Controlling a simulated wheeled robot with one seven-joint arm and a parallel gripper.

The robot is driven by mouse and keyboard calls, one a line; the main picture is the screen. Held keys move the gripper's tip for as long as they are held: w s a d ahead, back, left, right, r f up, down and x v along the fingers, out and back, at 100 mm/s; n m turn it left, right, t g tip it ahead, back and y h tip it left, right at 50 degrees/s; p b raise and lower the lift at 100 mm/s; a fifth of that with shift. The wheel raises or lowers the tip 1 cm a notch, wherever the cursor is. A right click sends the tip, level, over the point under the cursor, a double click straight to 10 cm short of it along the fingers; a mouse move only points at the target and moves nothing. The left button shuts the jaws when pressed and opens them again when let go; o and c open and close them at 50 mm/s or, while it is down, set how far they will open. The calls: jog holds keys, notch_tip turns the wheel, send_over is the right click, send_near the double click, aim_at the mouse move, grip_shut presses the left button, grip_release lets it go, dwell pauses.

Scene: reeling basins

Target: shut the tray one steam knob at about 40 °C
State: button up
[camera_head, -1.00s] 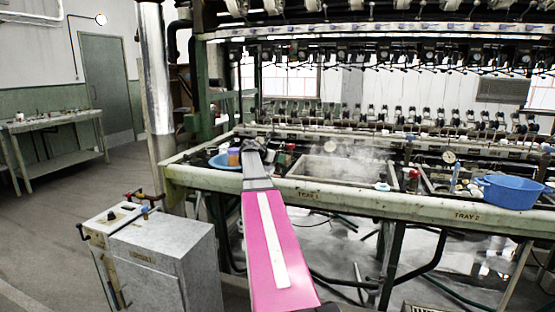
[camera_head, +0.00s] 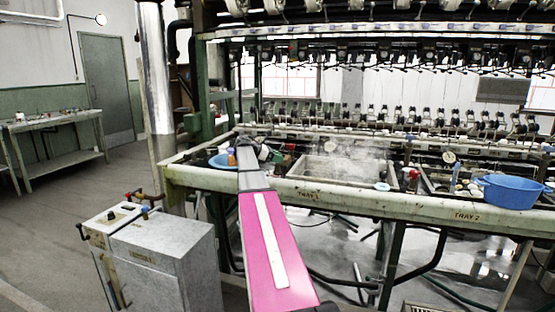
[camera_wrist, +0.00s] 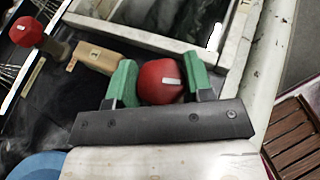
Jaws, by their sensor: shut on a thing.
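In the wrist view my gripper (camera_wrist: 164,82) has its two green fingers on either side of a round red knob (camera_wrist: 160,84) with a white mark, and is shut on it. A second red knob (camera_wrist: 26,31) on a stem stands at upper left, apart from the gripper. In the head view my pink arm reaches to the left end of tray one (camera_head: 312,193), and its end largely hides the gripper. Light steam hangs over the tray one basin (camera_head: 335,172). No temperature reading is legible.
A blue bowl (camera_head: 222,160) sits left of my arm, its edge also at lower left in the wrist view. A wooden piece (camera_wrist: 95,58) lies beside the left finger. A larger blue basin (camera_head: 508,191) stands at tray two. A grey cabinet (camera_head: 165,255) stands at front left.

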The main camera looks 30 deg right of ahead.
jog(key=shift+m+g+y, duration=0.7)
jog(key=shift+m+g, duration=0.6)
jog(key=shift+g, duration=0.1)
jog(key=o, duration=0.9)
jog(key=shift+a, duration=0.1)
jog(key=v, duration=1)
jog(key=shift+w+a+r, duration=0.15)
jog(key=shift+w+r, duration=0.05)
jog(key=shift+w, duration=0.1)
